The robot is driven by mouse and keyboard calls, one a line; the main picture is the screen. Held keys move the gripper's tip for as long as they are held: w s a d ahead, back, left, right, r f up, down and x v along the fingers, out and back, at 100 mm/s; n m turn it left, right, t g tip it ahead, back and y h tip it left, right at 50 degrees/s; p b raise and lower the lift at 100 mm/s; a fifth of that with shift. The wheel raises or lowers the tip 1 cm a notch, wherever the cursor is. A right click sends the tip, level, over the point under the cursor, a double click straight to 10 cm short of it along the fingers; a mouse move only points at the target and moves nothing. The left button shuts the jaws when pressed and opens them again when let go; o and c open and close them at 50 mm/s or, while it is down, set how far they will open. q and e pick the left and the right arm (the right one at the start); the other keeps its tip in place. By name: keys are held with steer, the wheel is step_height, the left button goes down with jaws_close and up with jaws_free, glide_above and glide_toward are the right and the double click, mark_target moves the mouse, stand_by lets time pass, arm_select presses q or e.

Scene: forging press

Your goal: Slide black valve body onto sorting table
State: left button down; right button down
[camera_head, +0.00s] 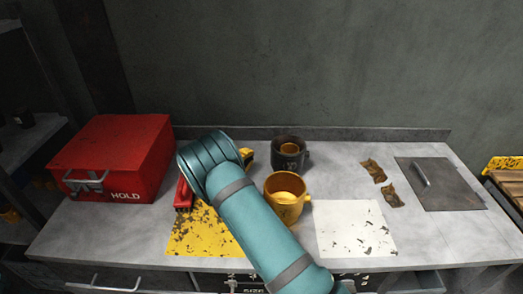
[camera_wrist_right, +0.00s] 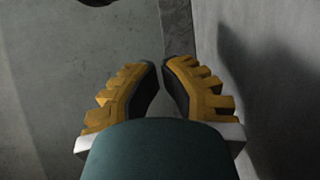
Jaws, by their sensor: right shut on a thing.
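The black valve body (camera_head: 290,153), mug-like with a side handle and an orange-brown inside, stands upright on the grey sorting table (camera_head: 340,164) near its back edge. A dark shape cut off at the top of the right wrist view may be part of it. My right gripper (camera_head: 248,156) is mostly hidden behind my teal arm, just left of the black valve body. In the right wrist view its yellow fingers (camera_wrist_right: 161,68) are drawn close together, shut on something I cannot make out. My left gripper is out of view.
A yellow valve body (camera_head: 286,197) stands in front of the black one. A red HOLD box (camera_head: 115,158) is at left, with a red item (camera_head: 183,196) beside it. Worn yellow (camera_head: 195,238) and white (camera_head: 355,230) patches, brown scraps (camera_head: 374,171) and a dark plate (camera_head: 445,184) share the tabletop.

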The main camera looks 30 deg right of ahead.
steer(key=b+x, duration=0.1)
steer(key=x, duration=0.8)
steer(key=shift+d, duration=0.3)
steer(key=shift+s+d, duration=0.2)
steer(key=shift+s, duration=1.7)
steer(key=shift+s, duration=0.25)
steer(key=s, duration=0.2)
steer(key=s+p, duration=0.1)
steer(key=shift+s+d+r, duration=0.15)
steer(key=shift+s+d, duration=0.15)
steer(key=shift+s, duration=0.05)
steer(key=shift+w, duration=0.3)
